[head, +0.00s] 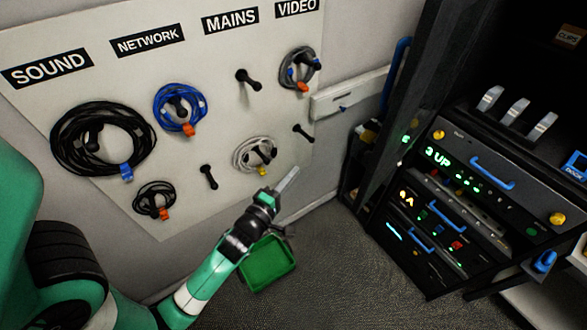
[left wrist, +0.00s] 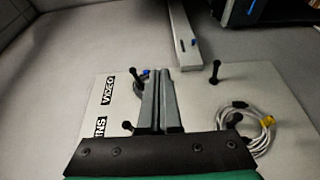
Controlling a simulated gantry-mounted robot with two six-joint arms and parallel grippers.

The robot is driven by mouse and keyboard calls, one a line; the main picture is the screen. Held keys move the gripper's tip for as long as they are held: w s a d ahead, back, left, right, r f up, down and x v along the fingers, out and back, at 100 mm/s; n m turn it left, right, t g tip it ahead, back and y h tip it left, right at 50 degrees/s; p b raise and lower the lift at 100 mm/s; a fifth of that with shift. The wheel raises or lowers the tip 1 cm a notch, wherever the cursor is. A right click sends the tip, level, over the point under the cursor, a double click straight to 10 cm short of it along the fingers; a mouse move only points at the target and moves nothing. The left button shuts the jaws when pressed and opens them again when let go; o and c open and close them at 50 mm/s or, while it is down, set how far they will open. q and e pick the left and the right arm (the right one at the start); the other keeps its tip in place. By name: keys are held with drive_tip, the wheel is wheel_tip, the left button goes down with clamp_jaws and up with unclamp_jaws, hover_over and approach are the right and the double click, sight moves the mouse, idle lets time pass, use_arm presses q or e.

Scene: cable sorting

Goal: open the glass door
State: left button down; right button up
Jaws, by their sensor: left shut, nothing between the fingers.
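A dark, glossy upright panel that looks like the glass door (head: 420,95) stands at the left side of the equipment rack (head: 470,185). I see it steeply from the side, and green lights show on it. A blue handle (head: 397,65) shows along its left side. The rack's front units are uncovered to my view. My left gripper (head: 287,182) is shut and empty, in front of the lower right of the cable board, apart from the door. Its shut fingers also show in the left wrist view (left wrist: 161,102). My right gripper is not in view.
The white cable board (head: 215,75) on the wall carries several coiled cables on black pegs. A pale wall rail (head: 350,93) runs between board and rack. A green tray (head: 268,265) sits below my left gripper. The carpet (head: 335,265) before the rack is clear.

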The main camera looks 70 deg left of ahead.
use_arm(q)
drive_tip(key=s+d+b, duration=0.1)
drive_tip(key=d, duration=0.1)
drive_tip(key=s+d, duration=0.1)
drive_tip(key=shift+s+d+b, duration=0.1)
drive_tip(key=shift+d+b, duration=0.25)
drive_tip(key=shift+b, duration=0.05)
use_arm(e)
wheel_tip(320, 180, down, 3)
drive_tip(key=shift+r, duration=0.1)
